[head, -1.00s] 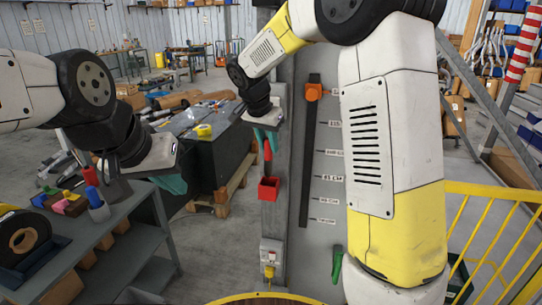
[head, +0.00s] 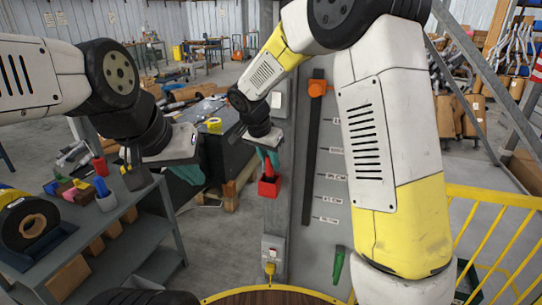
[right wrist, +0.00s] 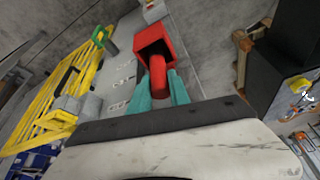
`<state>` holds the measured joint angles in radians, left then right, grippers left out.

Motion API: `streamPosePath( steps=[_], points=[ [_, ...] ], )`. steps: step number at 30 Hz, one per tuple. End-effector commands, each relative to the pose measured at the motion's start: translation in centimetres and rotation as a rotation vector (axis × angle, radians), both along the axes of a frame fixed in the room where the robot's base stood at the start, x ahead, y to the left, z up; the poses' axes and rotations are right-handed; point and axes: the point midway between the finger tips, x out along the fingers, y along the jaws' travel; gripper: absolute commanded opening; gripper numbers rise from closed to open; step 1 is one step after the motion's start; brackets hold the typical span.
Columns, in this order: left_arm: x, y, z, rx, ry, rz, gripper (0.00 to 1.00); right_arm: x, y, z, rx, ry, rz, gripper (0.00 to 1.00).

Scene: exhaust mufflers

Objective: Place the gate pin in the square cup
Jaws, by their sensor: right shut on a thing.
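My right gripper (head: 268,156) has teal fingers shut on the red gate pin (head: 267,168). The gripper is just above the red square cup (head: 268,189), which is fixed to the grey post. In the right wrist view the fingers (right wrist: 158,95) grip the pin (right wrist: 158,72) on both sides. Its far end reaches into the mouth of the cup (right wrist: 150,38). How deep it sits, I cannot tell. My left gripper (head: 188,172) is over the left bench, mostly hidden behind its own wrist; its opening does not show.
A panel with an orange-headed slider (head: 318,88) stands right of the post. Below are a small switch box (head: 272,247) and a green handle (head: 338,264). A yellow railing (head: 490,197) is at right.

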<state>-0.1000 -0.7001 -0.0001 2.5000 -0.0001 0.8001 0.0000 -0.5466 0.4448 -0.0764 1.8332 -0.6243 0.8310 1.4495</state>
Motion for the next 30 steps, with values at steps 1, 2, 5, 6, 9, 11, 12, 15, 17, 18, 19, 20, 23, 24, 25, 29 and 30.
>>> streamPosePath(
  steps=[1, 2, 5, 6, 9, 11, 12, 15, 17, 18, 19, 20, 23, 24, 25, 29, 30],
  points=[
    [0.0, 0.0, 0.0, 0.0, 0.0, 0.0, 0.0, 0.0, 0.0, -0.2, -0.001, 0.001, 0.001, 0.0],
    [0.0, 0.0, 0.0, 0.0, 0.0, 0.0, 0.0, 0.0, 0.0, -0.3, -0.001, 0.001, 0.001, 0.0],
    [0.0, 0.0, 0.0, 0.0, 0.0, 0.0, 0.0, 0.0, 0.0, -0.2, -0.001, 0.001, 0.0, 0.42],
    [0.0, 0.0, 0.0, 0.0, 0.0, 0.0, 0.0, 0.0, 0.0, -0.2, 0.0, 0.0, 0.0, 0.44],
    [0.0, 0.0, 0.0, 0.0, 0.0, 0.0, 0.0, 0.0, 0.0, -0.2, 0.0, 0.0, 0.0, 0.44],
    [0.0, 0.0, 0.0, 0.0, 0.0, 0.0, 0.0, 0.0, 0.0, -0.2, 0.0, 0.0, 0.0, 0.44],
    [0.0, 0.0, 0.0, 0.0, 0.0, 0.0, 0.0, 0.0, 0.0, -0.2, 0.0, 0.0, 0.0, 0.44],
    [0.0, 0.0, 0.0, 0.0, 0.0, 0.0, 0.0, 0.0, 0.0, -0.1, 0.0, 0.0, 0.0, 0.44],
    [0.0, 0.0, 0.0, 0.0, 0.0, 0.0, 0.0, 0.0, 0.0, 0.2, 0.001, -0.001, 0.0, 0.44],
    [0.0, 0.0, 0.0, 0.0, 0.0, 0.0, 0.0, -0.1, 0.2, 0.6, 0.002, -0.002, 0.001, 0.44],
    [0.0, 0.0, 0.0, 0.0, 0.0, 0.0, 0.0, -0.2, 0.3, 1.0, 0.002, -0.002, 0.001, 0.44],
    [0.0, 0.0, 0.0, 0.0, 0.0, 0.0, 0.0, -0.4, 0.3, 1.4, 0.003, -0.003, 0.002, 0.44],
    [0.0, 0.0, 0.0, 0.0, 0.0, 0.0, 0.0, -1.0, 0.7, 3.2, 0.002, -0.003, 0.002, 0.44],
    [0.0, 0.0, 0.0, 0.0, 0.0, 0.0, 0.0, -1.3, 1.0, 4.1, 0.003, -0.004, 0.002, 0.44],
    [0.0, 0.0, 0.0, 0.0, 0.0, 0.0, 0.0, -1.5, 1.1, 4.7, 0.003, -0.004, 0.002, 0.44],
    [0.0, 0.0, 0.0, 0.0, 0.0, 0.0, 0.0, -2.4, 1.7, 7.3, 0.002, -0.004, 0.002, 0.44],
    [0.0, 0.0, 0.0, 0.0, 0.0, 0.0, 0.0, -2.7, 1.8, 8.0, 0.002, -0.003, 0.002, 0.44]
  ],
)
